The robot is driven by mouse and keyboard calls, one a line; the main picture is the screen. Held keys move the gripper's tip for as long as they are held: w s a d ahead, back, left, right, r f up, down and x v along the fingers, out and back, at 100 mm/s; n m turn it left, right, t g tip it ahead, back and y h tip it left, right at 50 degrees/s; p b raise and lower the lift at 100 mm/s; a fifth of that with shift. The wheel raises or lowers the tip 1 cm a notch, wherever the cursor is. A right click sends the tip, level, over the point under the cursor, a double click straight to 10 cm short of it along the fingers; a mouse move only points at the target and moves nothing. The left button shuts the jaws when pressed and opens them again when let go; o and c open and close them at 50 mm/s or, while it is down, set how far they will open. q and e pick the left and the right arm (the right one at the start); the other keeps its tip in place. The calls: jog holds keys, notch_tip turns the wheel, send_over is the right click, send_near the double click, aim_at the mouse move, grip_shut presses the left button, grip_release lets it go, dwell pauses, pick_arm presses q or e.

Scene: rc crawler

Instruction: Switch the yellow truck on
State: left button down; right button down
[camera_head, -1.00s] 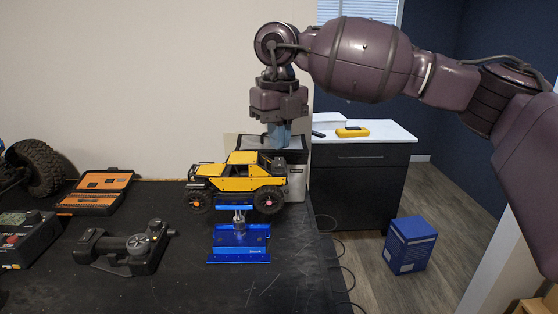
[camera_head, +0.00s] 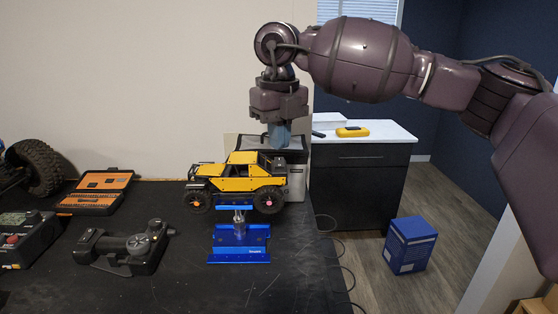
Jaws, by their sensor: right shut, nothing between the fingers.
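The yellow truck (camera_head: 240,181) has black wheels and sits raised on a blue stand (camera_head: 239,244) near the middle of the black table. Its front points left. My right gripper (camera_head: 279,143) hangs from above, pointing down, with its blue fingers shut and empty. In the picture the fingertips are just above the truck's rear bed; whether they touch it cannot be told. The truck's switch cannot be made out. My left gripper is out of view.
A black transmitter (camera_head: 135,246) and a grey-black box (camera_head: 22,239) lie left on the table (camera_head: 190,285). An open orange tool case (camera_head: 97,192) and a large tire (camera_head: 38,167) are behind them. A dark bag-like box (camera_head: 297,157) stands behind the truck. A blue box (camera_head: 410,245) is on the floor.

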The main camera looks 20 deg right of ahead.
aim_at(279, 159)
jog(key=shift+f, duration=0.15)
jog(key=shift+f+b, duration=0.35)
jog(key=shift+f, duration=0.15)
dwell(0.6)
jog(key=shift+f, duration=0.45)
dwell(0.3)
jog(key=shift+f+b, duration=0.25)
jog(key=shift+b, duration=0.05)
jog(key=shift+r+p, duration=0.5)
jog(key=shift+r, duration=0.25)
jog(key=shift+r+p, duration=0.65)
jog(key=shift+r, duration=0.45)
jog(key=shift+r+p, duration=1.05)
jog(key=shift+r, duration=0.65)
